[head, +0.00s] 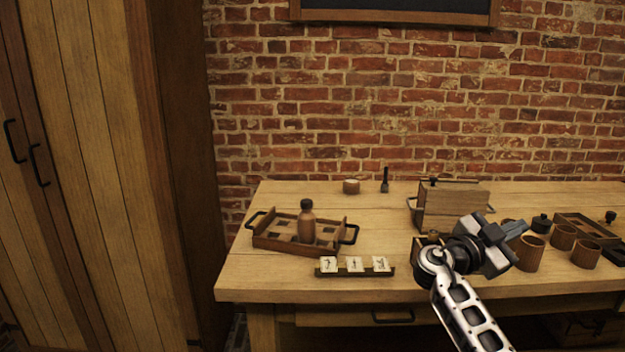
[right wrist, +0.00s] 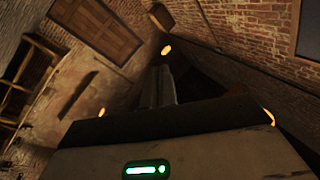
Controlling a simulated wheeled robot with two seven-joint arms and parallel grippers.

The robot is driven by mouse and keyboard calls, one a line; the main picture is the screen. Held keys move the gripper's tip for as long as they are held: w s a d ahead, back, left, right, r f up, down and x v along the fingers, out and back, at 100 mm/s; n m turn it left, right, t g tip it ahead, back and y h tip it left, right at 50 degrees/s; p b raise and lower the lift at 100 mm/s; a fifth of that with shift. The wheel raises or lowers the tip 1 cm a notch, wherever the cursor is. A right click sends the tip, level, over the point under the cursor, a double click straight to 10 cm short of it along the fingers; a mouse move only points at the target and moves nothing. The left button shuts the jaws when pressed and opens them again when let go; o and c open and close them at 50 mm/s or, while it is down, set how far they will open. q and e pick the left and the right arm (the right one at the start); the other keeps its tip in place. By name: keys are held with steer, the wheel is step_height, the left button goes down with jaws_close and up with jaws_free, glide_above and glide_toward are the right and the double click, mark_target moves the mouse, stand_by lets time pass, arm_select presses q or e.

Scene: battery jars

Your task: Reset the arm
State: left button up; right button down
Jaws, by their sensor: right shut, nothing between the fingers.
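My right gripper (head: 503,238) is raised in front of the table's right half in the head view, with its arm coming up from the bottom right. It is shut with nothing in it. In the right wrist view the gripper (right wrist: 162,88) is dark and points toward brick walls and the upper room, with no table object near it. My left gripper is in neither view.
On the wooden table (head: 300,283) stand a handled tray (head: 270,243) with a brown bottle (head: 306,222), a card rack (head: 345,273), a wooden box (head: 455,205), and several brown jars (head: 530,255) near my right gripper. A tall cabinet (head: 110,150) stands left.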

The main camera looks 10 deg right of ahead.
steer(key=w+a+f+n+t+y, duration=0.4)
steer(key=w+f+n+t+y, duration=0.45)
steer(key=w+n, duration=0.35)
steer(key=w+a+r+n+t+y, duration=0.1)
steer(key=w+a+n+t+y, duration=0.15)
steer(key=a+n+y, duration=0.35)
steer(key=w+a+n+t+y, duration=0.2)
steer(key=a+n+t+y, duration=0.2)
steer(key=a+n, duration=0.3)
steer(key=s+a+f+g+y, duration=0.3)
steer(key=s+a+f, duration=0.9)
steer(key=s+f, duration=0.5)
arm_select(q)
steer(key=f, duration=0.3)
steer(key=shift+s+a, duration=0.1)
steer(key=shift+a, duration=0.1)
arm_select(e)
steer(key=s+a+f+g+y, duration=0.1)
steer(key=s+a, duration=0.3)
steer(key=s, duration=0.6)
steer(key=s+a+f+g+y, duration=0.1)
steer(key=s+a, duration=0.3)
steer(key=s, duration=0.5)
steer(key=shift+s+f+g, duration=0.3)
steer(key=shift+s+f, duration=0.1)
steer(key=shift+f, duration=0.3)
steer(key=shift+a, duration=0.1)
